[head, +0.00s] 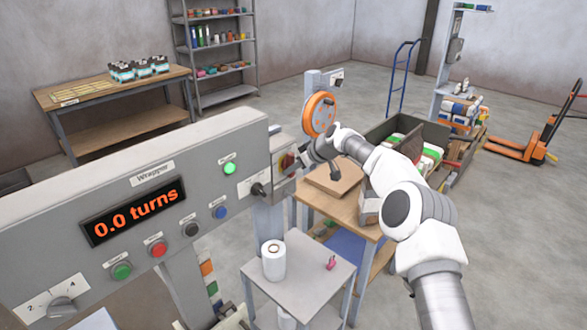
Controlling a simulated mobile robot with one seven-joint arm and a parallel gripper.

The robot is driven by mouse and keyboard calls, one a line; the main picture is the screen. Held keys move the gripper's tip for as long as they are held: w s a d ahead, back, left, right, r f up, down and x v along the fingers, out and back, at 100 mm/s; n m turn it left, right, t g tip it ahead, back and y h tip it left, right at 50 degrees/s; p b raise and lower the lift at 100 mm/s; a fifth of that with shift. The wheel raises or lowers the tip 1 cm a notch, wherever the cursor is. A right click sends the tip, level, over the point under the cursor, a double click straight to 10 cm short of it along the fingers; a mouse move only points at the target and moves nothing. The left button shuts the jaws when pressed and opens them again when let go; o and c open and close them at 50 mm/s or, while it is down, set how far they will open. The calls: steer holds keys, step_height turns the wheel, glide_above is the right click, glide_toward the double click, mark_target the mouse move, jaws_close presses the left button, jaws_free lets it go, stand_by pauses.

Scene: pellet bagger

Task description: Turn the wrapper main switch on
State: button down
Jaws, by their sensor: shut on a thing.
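The wrapper panel (60,200) is a large grey box at the left, labelled "Wrapper", with a display (135,211) reading "0.0 turns". My gripper (298,161) reaches in from the right and is shut on the red knob. The fingers partly hide the knob, and its exact angle is hard to tell. A green lamp (229,169) on the panel looks lit.
The panel also has several push buttons and a numbered selector (62,307). A small table (300,290) with a white roll (273,260) stands below. An orange handwheel (320,114) stands behind my gripper.

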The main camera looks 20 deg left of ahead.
steer(key=c, duration=0.7)
jaws_free()
steer(key=shift+w+a+r, duration=0.1)
steer(key=shift+a+r, duration=0.2)
steer(key=shift+r, duration=0.15)
steer(key=shift+f, duration=0.15)
steer(key=shift+d+f, duration=0.15)
steer(key=b+v, duration=0.3)
steer(key=v, duration=1.4)
steer(key=shift+d, duration=0.1)
